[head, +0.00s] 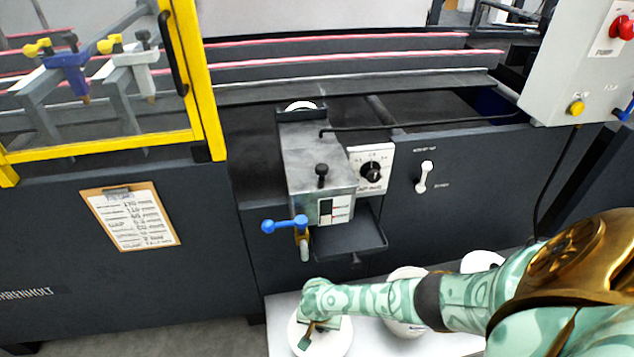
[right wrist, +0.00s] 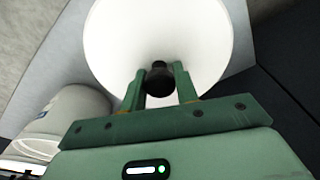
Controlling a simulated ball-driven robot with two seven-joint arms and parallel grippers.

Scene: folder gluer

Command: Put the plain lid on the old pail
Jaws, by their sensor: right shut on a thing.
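A plain white round lid (head: 338,340) with a black knob is at the near left end of a pale bench. My right gripper (head: 308,334) is over it. In the right wrist view the gripper (right wrist: 160,82) is shut on the black knob (right wrist: 158,78), with the white lid (right wrist: 160,30) spread out beyond the fingers. Whether the lid rests on something or hangs above the bench cannot be told. A white pail (head: 407,326) with small print stands to the right, partly behind my forearm; a pail with a label also shows in the right wrist view (right wrist: 78,112). My left gripper is not in view.
Another white round thing (head: 483,260) is farther right, partly hidden by my arm. The pale bench (head: 283,312) stands against the dark machine. A grey glue unit (head: 318,170) with a blue-handled valve (head: 284,225) and a drip tray (head: 350,240) juts out above it.

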